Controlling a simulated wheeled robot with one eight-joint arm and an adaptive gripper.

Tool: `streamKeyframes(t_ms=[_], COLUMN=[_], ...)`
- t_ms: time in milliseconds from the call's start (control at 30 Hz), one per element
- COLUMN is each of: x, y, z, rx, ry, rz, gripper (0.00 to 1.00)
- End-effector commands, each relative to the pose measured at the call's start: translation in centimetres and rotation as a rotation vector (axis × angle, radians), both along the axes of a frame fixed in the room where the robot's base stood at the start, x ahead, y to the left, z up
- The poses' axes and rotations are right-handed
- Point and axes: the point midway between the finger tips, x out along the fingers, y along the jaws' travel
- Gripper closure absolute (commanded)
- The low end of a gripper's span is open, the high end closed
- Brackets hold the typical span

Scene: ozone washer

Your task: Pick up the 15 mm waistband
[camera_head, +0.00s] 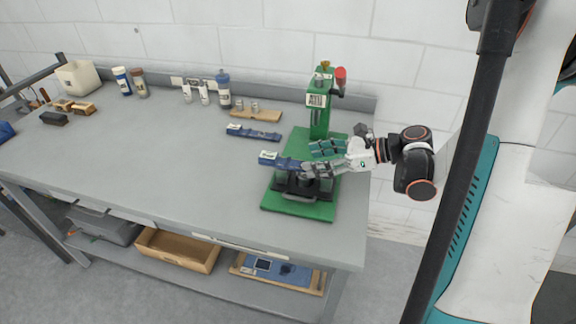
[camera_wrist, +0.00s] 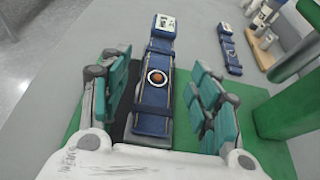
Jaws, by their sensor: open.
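A blue waistband (camera_head: 287,162) with a pale label end lies across the black fixture on the green press base. In the wrist view this waistband (camera_wrist: 155,85) shows a round brown-orange centre and runs between my fingers. A second blue waistband (camera_head: 253,133) lies on the bench behind it, and it also shows at the upper right of the wrist view (camera_wrist: 230,50). I cannot read which one is 15 mm. My gripper (camera_head: 321,159) is open over the press base, its teal-padded fingers on either side of the nearer waistband, with visible gaps. The waistband's near end is hidden by my gripper.
The green press (camera_head: 319,105) with a red handle stands behind my gripper. The grey bench (camera_head: 180,150) is clear at front left.

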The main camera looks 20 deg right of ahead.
Motion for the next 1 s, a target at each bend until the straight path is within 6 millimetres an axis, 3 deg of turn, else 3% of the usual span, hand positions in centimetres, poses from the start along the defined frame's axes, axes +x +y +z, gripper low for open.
streamKeyframes(t_ms=[500,800,1000], x=[3.0,3.2,3.2], y=[4.0,4.3,4.3], z=[-2.0,-2.0,-2.0], rx=[0.002,0.001,0.001], ry=[0.0,0.0,0.0], rz=[0.001,-0.001,-0.001], gripper=[0.43,0.43,0.89])
